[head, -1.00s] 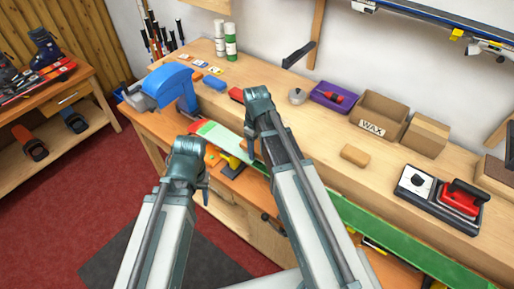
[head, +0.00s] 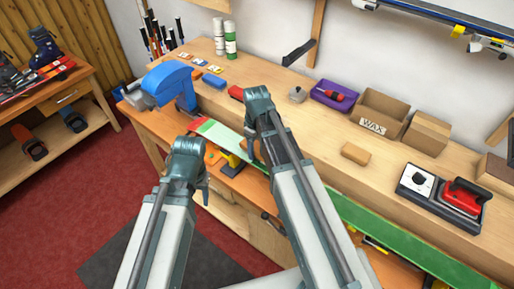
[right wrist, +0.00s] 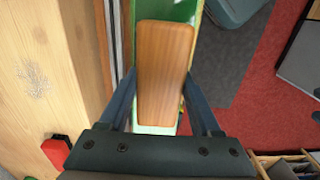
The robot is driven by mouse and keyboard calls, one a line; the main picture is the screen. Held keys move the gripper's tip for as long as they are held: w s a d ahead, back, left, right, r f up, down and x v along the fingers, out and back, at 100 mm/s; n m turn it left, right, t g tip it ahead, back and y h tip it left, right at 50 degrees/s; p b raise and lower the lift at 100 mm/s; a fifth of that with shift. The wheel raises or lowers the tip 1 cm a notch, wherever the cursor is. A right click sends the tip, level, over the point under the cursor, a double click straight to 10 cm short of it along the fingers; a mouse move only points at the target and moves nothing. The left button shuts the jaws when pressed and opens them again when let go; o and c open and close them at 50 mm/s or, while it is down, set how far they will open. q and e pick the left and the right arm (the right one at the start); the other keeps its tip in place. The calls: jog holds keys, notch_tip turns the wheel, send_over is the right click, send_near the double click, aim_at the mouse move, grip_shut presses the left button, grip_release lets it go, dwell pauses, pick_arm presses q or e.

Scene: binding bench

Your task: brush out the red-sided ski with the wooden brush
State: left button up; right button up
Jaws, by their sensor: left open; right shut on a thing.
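The ski (head: 385,227) lies base up along the front of the bench, its base green and its tip red and white at the left end. Its side colour is hard to make out. My right gripper (right wrist: 163,105) is shut on the wooden brush (right wrist: 165,65), which is over the green base in the right wrist view (right wrist: 168,10). Whether the bristles touch the base is hidden. In the head view my right arm mostly covers the brush. My left gripper (head: 203,186) is open and empty, in front of the ski near its tip end.
A blue vise-like tool (head: 172,82) stands by the tip.

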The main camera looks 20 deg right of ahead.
aim_at(242, 141)
jog(key=shift+f+b, duration=0.4)
jog(key=shift+f, duration=0.05)
jog(key=shift+w+a+r, duration=0.1)
jog(key=shift+w+a, duration=0.45)
jog(key=shift+w, duration=0.15)
jog(key=shift+w+a, duration=0.5)
jog(key=shift+w, duration=0.2)
jog(key=shift+w+a, duration=1)
jog(key=shift+w, duration=0.25)
jog(key=shift+w+a, duration=0.1)
